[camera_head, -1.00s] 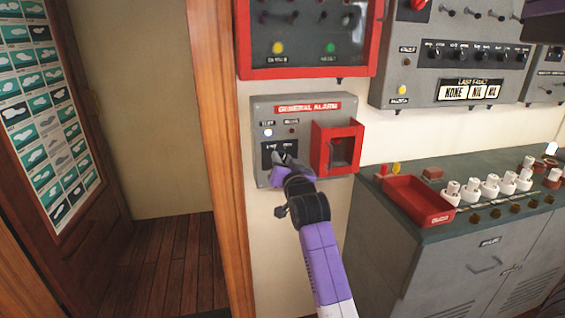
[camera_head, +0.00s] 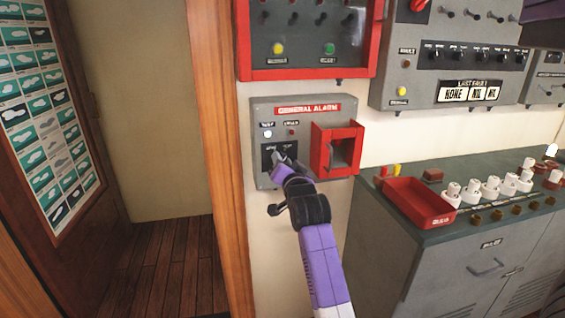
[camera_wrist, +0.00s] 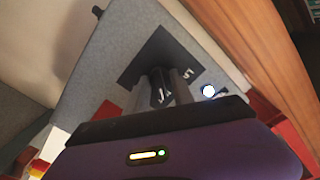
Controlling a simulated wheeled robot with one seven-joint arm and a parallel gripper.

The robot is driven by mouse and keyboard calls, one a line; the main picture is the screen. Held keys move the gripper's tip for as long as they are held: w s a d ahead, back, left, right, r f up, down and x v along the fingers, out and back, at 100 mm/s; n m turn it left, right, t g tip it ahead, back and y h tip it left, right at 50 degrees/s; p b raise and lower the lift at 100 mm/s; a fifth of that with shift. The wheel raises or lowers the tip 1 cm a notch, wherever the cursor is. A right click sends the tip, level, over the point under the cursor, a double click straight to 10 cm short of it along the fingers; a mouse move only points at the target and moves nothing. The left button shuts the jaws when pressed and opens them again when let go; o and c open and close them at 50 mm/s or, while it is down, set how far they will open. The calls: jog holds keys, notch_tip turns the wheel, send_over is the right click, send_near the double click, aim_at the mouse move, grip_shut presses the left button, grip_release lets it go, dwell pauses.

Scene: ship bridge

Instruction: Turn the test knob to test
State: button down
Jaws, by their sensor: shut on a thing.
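The grey general alarm panel (camera_head: 262,112) is on the wall beside the wooden door frame. The test knob sits on its black plate (camera_head: 269,154) at lower left and is mostly hidden by my gripper (camera_head: 283,160). In the wrist view my gripper (camera_wrist: 170,88) has its two fingers close together at the black plate (camera_wrist: 150,55), shut on the knob. The knob's exact pointing direction cannot be told. A lit white lamp (camera_head: 267,134) shows above the plate, and also in the wrist view (camera_wrist: 208,91).
A red open-fronted box (camera_head: 323,160) juts out right of the plate, close to my gripper. A red-framed panel (camera_head: 306,73) hangs above. A counter (camera_head: 433,238) with a red tray (camera_head: 395,205) stands at right. The wooden frame (camera_head: 217,150) borders the left.

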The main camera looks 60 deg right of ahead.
jog(key=c, duration=1.1)
grip_release()
jog(key=shift+a, duration=0.1)
jog(key=v, duration=0.7)
jog(key=shift+s+a+b, duration=0.25)
jog(key=shift+b, duration=0.05)
